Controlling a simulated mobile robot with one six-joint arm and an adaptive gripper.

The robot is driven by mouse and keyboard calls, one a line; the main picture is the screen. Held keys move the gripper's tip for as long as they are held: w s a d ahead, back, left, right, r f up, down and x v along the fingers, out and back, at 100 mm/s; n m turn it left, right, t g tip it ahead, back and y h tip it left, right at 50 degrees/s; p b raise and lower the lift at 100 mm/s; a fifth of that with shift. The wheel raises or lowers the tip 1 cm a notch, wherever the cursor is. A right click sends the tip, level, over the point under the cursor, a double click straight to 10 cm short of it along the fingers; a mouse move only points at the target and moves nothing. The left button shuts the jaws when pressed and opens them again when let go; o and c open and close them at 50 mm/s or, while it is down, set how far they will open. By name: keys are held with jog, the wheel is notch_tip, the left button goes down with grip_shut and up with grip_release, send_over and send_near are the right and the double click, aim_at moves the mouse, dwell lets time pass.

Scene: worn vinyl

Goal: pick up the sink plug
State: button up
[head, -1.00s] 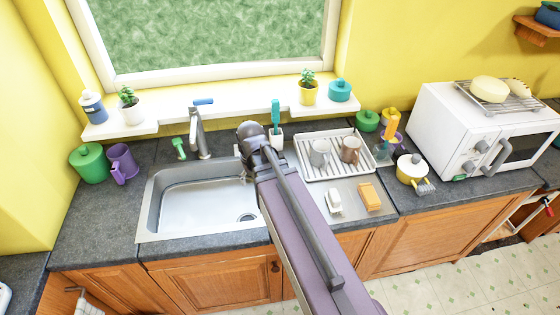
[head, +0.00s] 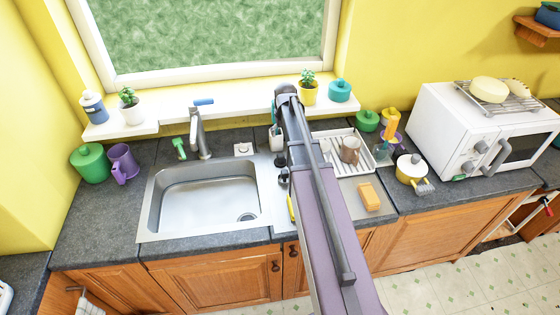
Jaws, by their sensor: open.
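I cannot make out a sink plug for certain. A small pale square piece (head: 243,149) with a darker spot lies behind the sink's back edge; it is too small to identify. The steel sink (head: 205,195) is empty, with a dark round drain (head: 246,217) at its front right. My arm rises from the bottom of the head view and covers the counter right of the sink. Dark rounded parts, likely my wrist, show at the arm's left edge beside the sink. My gripper's fingers are hidden behind the arm.
The tap (head: 199,135) stands behind the sink. A grey holder (head: 276,138) stands right of it. A drying rack (head: 370,160) holds a brown mug (head: 350,150). An orange sponge (head: 369,197) lies in front. A narrow yellow item (head: 291,208) shows beside my arm.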

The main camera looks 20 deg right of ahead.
jog(key=shift+f, duration=0.1)
jog(key=b, duration=0.9)
send_near(281, 155)
jog(key=f, duration=0.2)
jog(key=w+f, duration=0.1)
jog(key=f, duration=0.2)
jog(key=shift+w+d, duration=0.1)
jog(key=shift+d, duration=0.1)
jog(key=shift+w+a+f+b, duration=0.1)
jog(key=shift+f+b, duration=1.1)
jog(key=shift+f, duration=0.1)
jog(key=shift+w+f+b, duration=0.15)
jog(key=shift+f+b, duration=1.05)
jog(key=shift+f, duration=0.1)
grip_shut()
